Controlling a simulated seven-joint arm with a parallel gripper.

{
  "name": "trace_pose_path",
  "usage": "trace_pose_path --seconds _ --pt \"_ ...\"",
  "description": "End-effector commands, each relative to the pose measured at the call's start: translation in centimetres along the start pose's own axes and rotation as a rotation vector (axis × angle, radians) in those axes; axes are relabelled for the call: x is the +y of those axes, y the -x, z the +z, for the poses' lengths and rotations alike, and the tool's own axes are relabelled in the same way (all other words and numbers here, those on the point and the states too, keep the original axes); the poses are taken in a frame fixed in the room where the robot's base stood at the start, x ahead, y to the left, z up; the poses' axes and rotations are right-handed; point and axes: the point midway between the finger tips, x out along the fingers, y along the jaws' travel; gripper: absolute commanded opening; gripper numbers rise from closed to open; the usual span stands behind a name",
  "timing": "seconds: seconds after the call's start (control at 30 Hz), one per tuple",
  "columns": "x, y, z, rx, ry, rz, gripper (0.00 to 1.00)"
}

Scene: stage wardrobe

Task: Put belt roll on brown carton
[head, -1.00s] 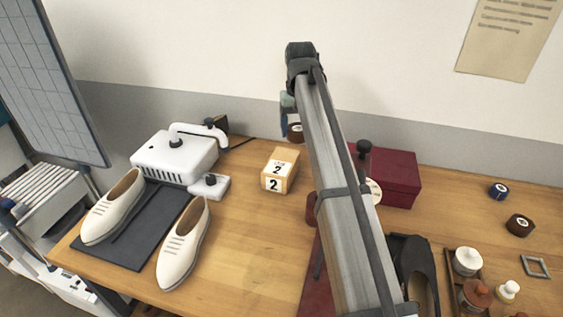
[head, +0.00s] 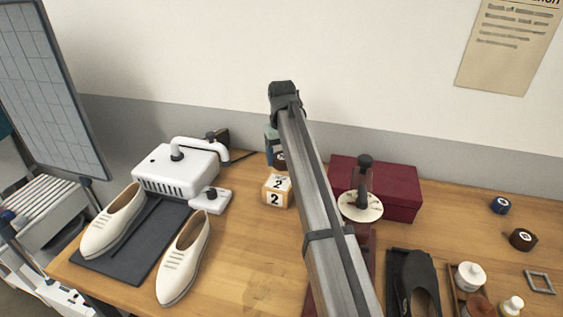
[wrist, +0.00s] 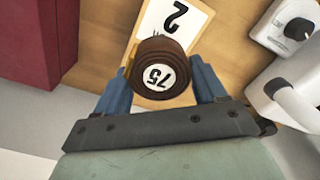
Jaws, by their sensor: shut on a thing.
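The belt roll is a dark brown roll (wrist: 160,70) with a white end marked 75. My gripper (wrist: 163,85) is shut on it, with a blue finger on each side. In the head view the roll (head: 281,161) is partly hidden by my arm, just above and behind the carton in the picture. The brown carton (head: 276,193) is a small tan box with white "2" labels, standing on the table. In the wrist view the carton (wrist: 190,28) lies beyond the roll, which covers part of it. I cannot tell whether they touch.
A white machine (head: 176,168) and a white control box (head: 210,201) stand left of the carton. White shoes rest on and beside a dark mat (head: 150,250). A dark red box (head: 400,195) is to the right. Blue (head: 501,205) and brown (head: 522,239) rolls lie far right.

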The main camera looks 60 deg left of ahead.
Motion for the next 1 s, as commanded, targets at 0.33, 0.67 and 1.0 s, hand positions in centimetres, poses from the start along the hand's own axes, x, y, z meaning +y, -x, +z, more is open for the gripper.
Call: trace_pose_path --seconds 0.33,0.67,1.0 --pt "0.0 -3.7 0.0 0.0 -0.001 0.0 0.37" --pt "0.0 -3.9 0.0 0.001 -0.001 0.0 0.37" --pt "0.0 -4.1 0.0 0.001 -0.001 0.0 0.94"
